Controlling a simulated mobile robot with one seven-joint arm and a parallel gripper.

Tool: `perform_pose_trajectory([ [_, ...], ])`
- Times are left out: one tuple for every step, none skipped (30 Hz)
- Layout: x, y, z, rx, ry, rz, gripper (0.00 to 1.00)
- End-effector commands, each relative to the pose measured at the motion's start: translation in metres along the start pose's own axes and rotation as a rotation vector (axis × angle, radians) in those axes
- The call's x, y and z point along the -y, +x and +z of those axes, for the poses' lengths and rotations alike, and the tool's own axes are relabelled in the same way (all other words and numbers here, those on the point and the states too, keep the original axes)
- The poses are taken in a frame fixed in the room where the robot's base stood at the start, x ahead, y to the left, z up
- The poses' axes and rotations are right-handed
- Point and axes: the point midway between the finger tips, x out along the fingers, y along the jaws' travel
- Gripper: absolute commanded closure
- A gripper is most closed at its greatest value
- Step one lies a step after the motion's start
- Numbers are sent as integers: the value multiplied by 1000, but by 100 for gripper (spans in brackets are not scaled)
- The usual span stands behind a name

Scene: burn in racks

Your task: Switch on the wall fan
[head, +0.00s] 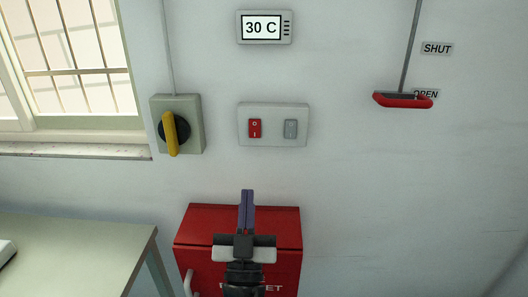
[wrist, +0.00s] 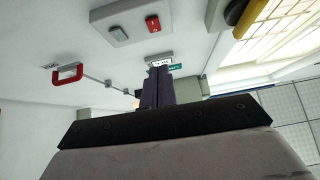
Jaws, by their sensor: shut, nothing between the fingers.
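A pale switch plate (head: 273,125) is on the wall in the middle of the head view. It carries a red rocker switch (head: 255,129) with O above I and a grey rocker switch (head: 291,129) to its right. The plate also shows at the top of the wrist view (wrist: 117,33), with the red rocker (wrist: 153,23). My gripper (head: 247,192) is shut and empty, fingers pointing up, below the plate and apart from it in the picture. Its fingertips show in the wrist view (wrist: 158,71). No fan can be made out in either view.
A rotary switch box (head: 192,110) with a yellow handle is left of the plate. A "30 C" display (head: 263,27) hangs above. A red pull handle (head: 403,101) hangs right, by SHUT and OPEN labels. A red cabinet (head: 200,225) is below; a table (head: 75,250) stands left.

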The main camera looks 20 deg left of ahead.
Motion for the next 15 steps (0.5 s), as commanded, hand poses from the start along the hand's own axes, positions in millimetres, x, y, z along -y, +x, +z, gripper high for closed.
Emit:
perform_pose_trajectory([
  [-2, -1, 2, 6, -5, 5, 100],
  [-3, -1, 2, 7, -8, 7, 100],
  [-4, -2, 2, 9, -9, 9, 100],
  [-4, -2, 3, 9, -9, 9, 100],
  [-4, -2, 3, 9, -9, 10, 100],
  [-4, -2, 3, 9, -9, 9, 100],
  [-4, -2, 3, 9, -9, 9, 100],
  [-4, -2, 3, 9, -9, 9, 100],
  [-4, -2, 3, 9, -9, 9, 100],
  [-4, -2, 3, 8, -9, 9, 100],
  [-4, -2, 3, 8, -8, 9, 100],
  [-3, -1, 2, 8, -8, 8, 100],
  [-3, -1, 2, 8, -8, 8, 100],
  [-3, 0, 2, 8, -8, 8, 100],
  [-3, 2, 2, 7, -7, 7, 100],
])
